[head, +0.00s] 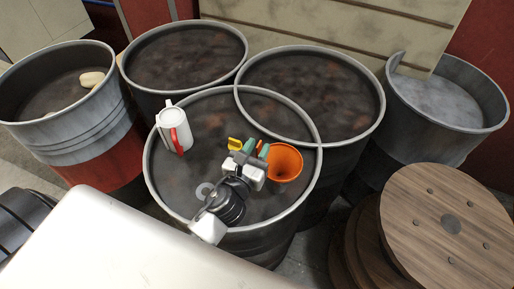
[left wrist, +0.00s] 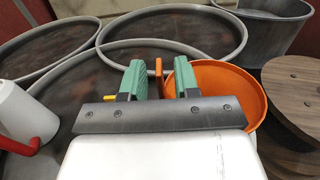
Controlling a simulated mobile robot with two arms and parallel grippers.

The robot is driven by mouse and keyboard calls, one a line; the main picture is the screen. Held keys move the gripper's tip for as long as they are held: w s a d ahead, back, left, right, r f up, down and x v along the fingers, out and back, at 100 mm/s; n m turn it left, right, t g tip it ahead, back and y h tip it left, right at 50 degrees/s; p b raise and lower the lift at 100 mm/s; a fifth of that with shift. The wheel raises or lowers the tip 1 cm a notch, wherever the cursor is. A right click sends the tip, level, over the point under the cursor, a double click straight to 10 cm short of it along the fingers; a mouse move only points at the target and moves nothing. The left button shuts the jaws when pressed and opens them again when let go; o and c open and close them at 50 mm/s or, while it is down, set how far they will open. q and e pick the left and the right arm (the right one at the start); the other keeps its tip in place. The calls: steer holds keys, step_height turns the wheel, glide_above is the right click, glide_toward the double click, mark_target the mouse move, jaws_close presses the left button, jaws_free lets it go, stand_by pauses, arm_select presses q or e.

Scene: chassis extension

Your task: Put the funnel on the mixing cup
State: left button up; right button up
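The orange funnel (head: 285,163) rests on the top of the middle front barrel, its wide mouth facing up. It also shows in the left wrist view (left wrist: 230,85), right of the fingers. My left gripper (head: 254,150) is just left of the funnel. Its green fingers (left wrist: 160,80) are apart, with the funnel's upright orange tab between them and visible gaps at both sides. A white cup with a red handle (head: 175,130), likely the mixing cup, stands upright on the same barrel, left of my gripper. My right gripper is not in view.
The barrel (head: 150,185) has a raised rim. Other barrels crowd behind and beside. A wooden spool (head: 425,225) stands at right. Barrel top between cup and gripper is mostly clear.

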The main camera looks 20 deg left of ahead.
arm_select(q)
steer(key=shift+r, duration=0.25)
steer(key=s+b, duration=0.4)
steer(key=s, duration=0.8)
steer(key=shift+a, duration=0.25)
